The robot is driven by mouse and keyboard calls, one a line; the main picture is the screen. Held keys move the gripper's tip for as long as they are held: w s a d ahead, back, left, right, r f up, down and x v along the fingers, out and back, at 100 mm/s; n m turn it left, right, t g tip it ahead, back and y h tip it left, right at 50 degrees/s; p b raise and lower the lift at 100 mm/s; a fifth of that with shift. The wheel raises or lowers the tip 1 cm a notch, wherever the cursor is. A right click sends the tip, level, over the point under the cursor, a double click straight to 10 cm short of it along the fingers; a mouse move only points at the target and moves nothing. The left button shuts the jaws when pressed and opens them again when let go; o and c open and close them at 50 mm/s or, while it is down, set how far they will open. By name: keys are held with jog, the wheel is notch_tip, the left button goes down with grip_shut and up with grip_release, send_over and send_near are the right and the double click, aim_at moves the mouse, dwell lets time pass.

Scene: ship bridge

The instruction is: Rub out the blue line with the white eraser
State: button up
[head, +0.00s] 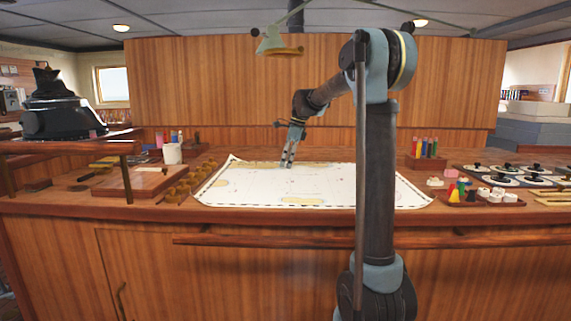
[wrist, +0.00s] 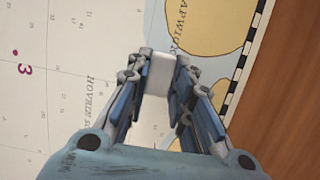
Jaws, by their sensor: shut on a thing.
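My gripper (wrist: 158,88) is shut on the white eraser (wrist: 159,74), which shows as a pale block between the fingertips in the wrist view. In the head view my gripper (head: 287,163) is over the far part of the white chart (head: 260,184). The chart (wrist: 60,120) fills most of the wrist view, with a magenta dot and a "3" at the left. I cannot tell whether the eraser touches the chart. No blue line can be made out in either view; my arm and gripper hide part of the chart.
A wooden board (head: 133,182) and a white cup (head: 172,153) stand left of the chart. To the right are a pen holder (head: 426,162), a tray of small pieces (head: 480,200) and several round dials (head: 535,170). Bare wood (wrist: 290,90) lies beyond the chart's edge.

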aim_at(308, 168)
jog(key=shift+d, duration=0.1)
jog(key=shift+w+d, duration=0.15)
jog(key=shift+d, duration=1)
jog(key=shift+w+d, duration=0.15)
jog(key=shift+d, duration=1.1)
jog(key=shift+w+d, duration=0.2)
jog(key=shift+d, duration=1)
jog(key=shift+d, duration=0.1)
jog(key=shift+w+d, duration=0.15)
jog(key=shift+d, duration=1)
